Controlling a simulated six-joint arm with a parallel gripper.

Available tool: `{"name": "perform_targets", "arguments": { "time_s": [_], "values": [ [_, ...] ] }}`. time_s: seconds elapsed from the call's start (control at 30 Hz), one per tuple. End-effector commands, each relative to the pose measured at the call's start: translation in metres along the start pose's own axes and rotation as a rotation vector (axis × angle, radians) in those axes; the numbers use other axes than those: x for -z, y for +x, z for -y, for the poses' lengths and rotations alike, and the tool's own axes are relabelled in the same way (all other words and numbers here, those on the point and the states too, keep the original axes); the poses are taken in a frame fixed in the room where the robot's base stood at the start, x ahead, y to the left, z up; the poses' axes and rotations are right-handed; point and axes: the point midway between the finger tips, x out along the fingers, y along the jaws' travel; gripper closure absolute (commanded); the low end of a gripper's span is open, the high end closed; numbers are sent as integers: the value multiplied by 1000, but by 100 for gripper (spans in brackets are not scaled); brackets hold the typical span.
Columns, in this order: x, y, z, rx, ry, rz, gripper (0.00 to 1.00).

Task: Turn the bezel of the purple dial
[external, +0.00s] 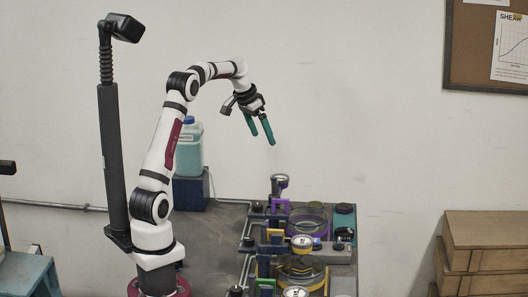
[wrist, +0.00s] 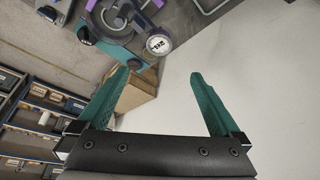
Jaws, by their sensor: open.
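A purple frame (external: 281,205) stands at the far end of the bench, with a round gauge-like dial (external: 279,182) above it. In the wrist view, purple parts (wrist: 128,14) show at the top edge, with a round white-faced dial (wrist: 159,44) beside them. I cannot tell for sure that this is the same dial. My gripper (external: 263,139) is open and empty, high above the far end of the bench and apart from the dials. Its two green fingers also show spread in the wrist view (wrist: 159,76), below the white-faced dial in the picture.
A jug (external: 188,150) stands on a blue block at the back left. Wooden boxes (external: 485,240) are at the right.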

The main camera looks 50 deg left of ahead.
Motion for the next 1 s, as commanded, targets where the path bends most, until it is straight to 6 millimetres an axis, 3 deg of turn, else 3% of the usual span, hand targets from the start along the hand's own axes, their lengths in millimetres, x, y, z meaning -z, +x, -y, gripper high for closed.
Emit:
{"name": "perform_targets", "arguments": {
  "time_s": [0.3, 0.5, 0.7, 0.93, 1.0],
  "values": [
    [-2, 90, -2, -2, 3, 6, 0],
    [-1, 134, -2, -1, 3, 4, 0],
    [-1, 149, -2, 1, 3, 2, 0],
    [-1, 149, -2, 0, 3, 2, 0],
    [-1, 149, -2, 0, 3, 2, 11]
  ]
}}
